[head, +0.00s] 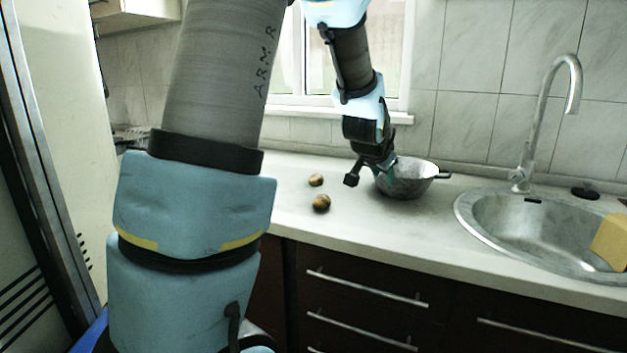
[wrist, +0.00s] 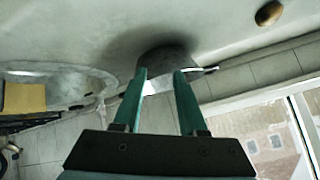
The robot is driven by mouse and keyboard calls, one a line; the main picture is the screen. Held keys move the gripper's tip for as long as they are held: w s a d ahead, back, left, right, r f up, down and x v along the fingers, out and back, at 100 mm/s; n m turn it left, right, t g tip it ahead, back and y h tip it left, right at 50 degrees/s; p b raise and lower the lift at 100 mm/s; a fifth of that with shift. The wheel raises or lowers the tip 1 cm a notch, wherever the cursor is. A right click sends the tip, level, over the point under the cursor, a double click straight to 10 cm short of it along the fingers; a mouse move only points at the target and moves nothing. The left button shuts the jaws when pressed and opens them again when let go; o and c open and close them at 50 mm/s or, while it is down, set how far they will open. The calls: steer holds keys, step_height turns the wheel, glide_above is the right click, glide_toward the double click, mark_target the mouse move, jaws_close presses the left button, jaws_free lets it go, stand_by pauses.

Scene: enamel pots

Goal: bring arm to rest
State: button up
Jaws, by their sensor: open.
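My gripper (head: 391,181) hangs at the left side of a grey metal pot (head: 412,184) on the counter, its teal fingers overlapping the pot in the head view. In the wrist view, my gripper (wrist: 160,74) has its two teal fingers spread apart. The grey pot (wrist: 165,56) shows beyond the fingertips, with a light handle sticking out to the right. Nothing is seen held between the fingers. Whether the fingers touch the pot cannot be told. The inside of the pot is mostly hidden.
Two brown round things (head: 321,203) (head: 316,180) lie on the pale counter (head: 370,222) left of the pot; one brown thing (wrist: 268,13) shows in the wrist view. A sink (head: 530,235) with a tap (head: 540,120) and a yellow block (head: 610,242) is at right. A window (head: 392,50) is behind.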

steer(key=s+a+f+n+g+y, duration=0.1)
steer(key=s+a, duration=0.1)
steer(key=a, duration=0.2)
steer(key=s+a+f+n+y, duration=0.1)
steer(key=s+a+f+n, duration=0.1)
steer(key=a, duration=0.3)
steer(key=s+a+f+n+g, duration=0.1)
steer(key=s+a, duration=0.1)
steer(key=a, duration=0.2)
steer(key=shift+s+a+f+n+g+y, duration=0.3)
steer(key=shift+a+f+y, duration=0.05)
steer(key=shift+f+y, duration=0.05)
steer(key=s+a+f+n+g+y, duration=0.1)
steer(key=s+a+f+n+g, duration=0.1)
steer(key=s+a, duration=0.35)
steer(key=s+a+f+n+g, duration=0.2)
steer(key=s+a+n, duration=0.1)
steer(key=s+a, duration=0.3)
step_height(320, 180, down, 10)
steer(key=s+d+b, duration=0.2)
steer(key=b, duration=0.8)
step_height(320, 180, up, 14)
steer(key=p, duration=1.4)
steer(key=shift+g+p, duration=0.3)
steer(key=shift+p, duration=0.1)
